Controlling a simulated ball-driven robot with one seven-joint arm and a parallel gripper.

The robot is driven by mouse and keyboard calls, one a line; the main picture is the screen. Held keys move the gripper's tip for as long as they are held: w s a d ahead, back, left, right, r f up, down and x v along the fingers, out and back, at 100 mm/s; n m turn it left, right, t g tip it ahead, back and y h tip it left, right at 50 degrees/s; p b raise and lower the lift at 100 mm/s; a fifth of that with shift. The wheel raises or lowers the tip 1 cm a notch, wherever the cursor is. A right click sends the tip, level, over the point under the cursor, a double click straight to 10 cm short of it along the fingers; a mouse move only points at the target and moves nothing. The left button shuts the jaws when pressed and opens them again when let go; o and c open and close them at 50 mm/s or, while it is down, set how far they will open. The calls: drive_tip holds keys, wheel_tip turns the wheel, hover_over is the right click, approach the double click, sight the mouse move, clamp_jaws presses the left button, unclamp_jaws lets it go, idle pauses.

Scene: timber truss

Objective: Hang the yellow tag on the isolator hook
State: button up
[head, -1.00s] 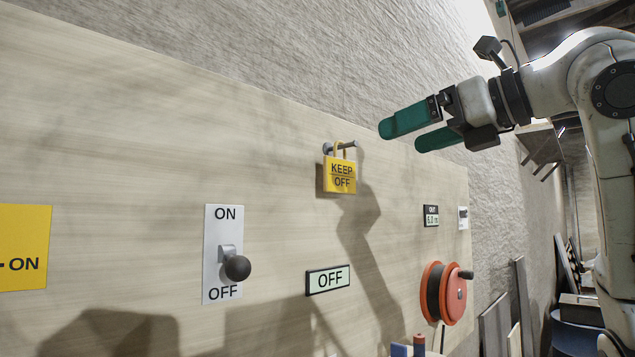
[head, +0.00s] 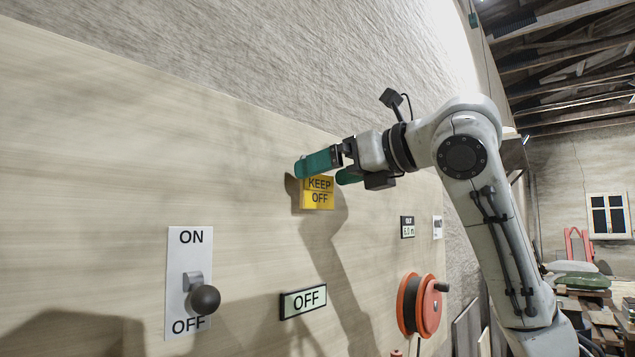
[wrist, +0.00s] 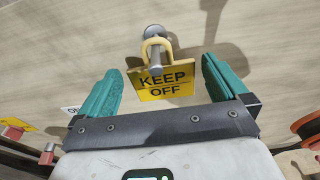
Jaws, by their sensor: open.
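The yellow tag (head: 317,198), lettered KEEP OFF, hangs on the wooden panel. In the wrist view the tag (wrist: 163,82) hangs by its yellow loop around a grey metal hook (wrist: 156,62) that sticks out from the panel. My gripper (head: 322,172) is open, and its green fingers cover the hook and the tag's top in the head view. In the wrist view my gripper (wrist: 161,67) has one finger on each side of the tag, with a visible gap to each. It holds nothing.
A lever switch (head: 205,299) has its black knob down by OFF. An OFF sign (head: 303,300), a small display (head: 407,227) and an orange reel (head: 420,305) are on the same panel. The panel around the tag is bare.

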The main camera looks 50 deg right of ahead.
drive_tip(key=shift+w+f, duration=0.1)
drive_tip(key=shift+w, duration=0.6)
drive_tip(key=shift+c, duration=0.2)
drive_tip(key=c, duration=0.8)
drive_tip(key=s+b, duration=0.1)
drive_tip(key=s, duration=0.5)
drive_tip(key=s+b, duration=0.1)
drive_tip(key=s, duration=0.5)
drive_tip(key=s+b, duration=0.2)
drive_tip(key=s, duration=0.4)
drive_tip(key=shift+d+r, duration=0.3)
